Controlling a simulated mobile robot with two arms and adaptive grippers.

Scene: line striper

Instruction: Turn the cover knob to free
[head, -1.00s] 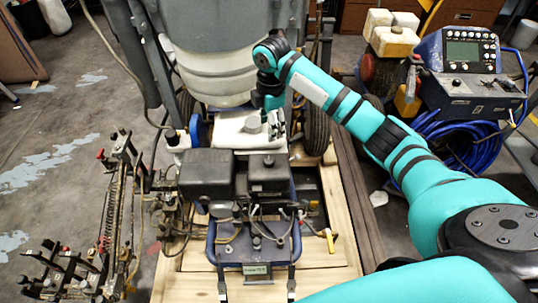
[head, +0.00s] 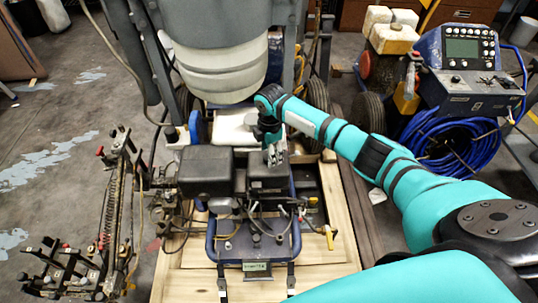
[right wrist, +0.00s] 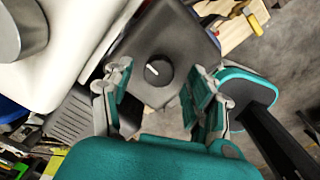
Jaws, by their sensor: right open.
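The cover knob (right wrist: 158,71) is a small round black knob with a white pointer mark. It sits on a dark grey box-like cover (right wrist: 160,40) in the right wrist view; the cover also shows in the head view (head: 268,184). My right gripper (right wrist: 160,78) is open, with one finger on each side of the knob in the picture. No contact with the knob shows. In the head view the right gripper (head: 275,155) points down over the cover, and the knob is hidden or too small to make out. My left gripper is not in view.
A second dark box (head: 206,172) stands left of the cover. A white tank (head: 235,128) lies behind. Cables and a blue frame (head: 254,250) are in front. A control unit (head: 472,75) and coiled blue hose (head: 450,145) stand at right.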

